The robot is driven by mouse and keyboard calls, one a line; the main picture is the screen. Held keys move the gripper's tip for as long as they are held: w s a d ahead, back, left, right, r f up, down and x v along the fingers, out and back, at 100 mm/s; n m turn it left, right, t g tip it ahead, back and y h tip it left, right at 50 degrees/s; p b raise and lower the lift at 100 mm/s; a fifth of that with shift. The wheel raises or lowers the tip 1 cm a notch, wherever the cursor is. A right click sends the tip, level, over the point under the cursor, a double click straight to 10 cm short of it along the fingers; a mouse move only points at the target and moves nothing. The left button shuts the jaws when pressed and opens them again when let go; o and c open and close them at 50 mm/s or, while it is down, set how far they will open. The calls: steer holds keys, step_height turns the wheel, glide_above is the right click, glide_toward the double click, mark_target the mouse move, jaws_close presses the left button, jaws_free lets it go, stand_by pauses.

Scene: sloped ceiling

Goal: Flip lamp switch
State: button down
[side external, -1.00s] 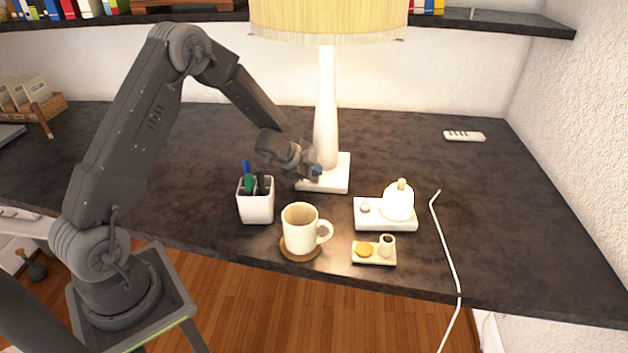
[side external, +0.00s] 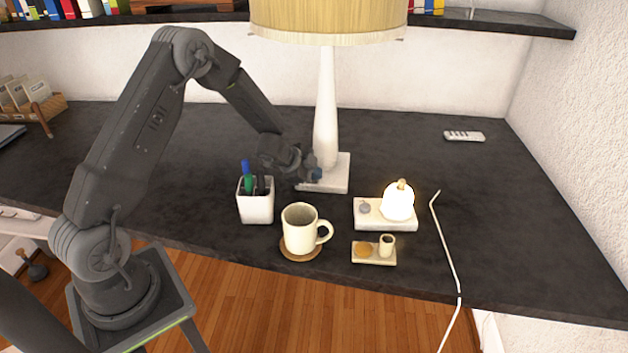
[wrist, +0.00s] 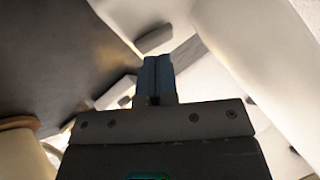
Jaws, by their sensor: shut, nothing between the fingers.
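The lamp stands on the dark desk with a white square base (side external: 338,172), a white tapered stem (side external: 326,110) and a tan shade (side external: 330,22) that looks unlit. My gripper (side external: 314,175) is at the front left of the base, shut and empty. In the wrist view its blue fingertips (wrist: 157,70) point at the pale base, close to a small dark block (wrist: 155,39) that looks like the switch. I cannot tell whether they touch. In the side view my gripper hides the switch.
A white pen holder (side external: 256,202), a mug (side external: 301,230) on a coaster and a small tray (side external: 373,254) stand in front. The desk's back right is mostly clear.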

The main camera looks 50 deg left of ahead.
steer(key=shift+r, duration=0.1)
steer(key=shift+r, duration=0.6)
steer(key=shift+r, duration=2.5)
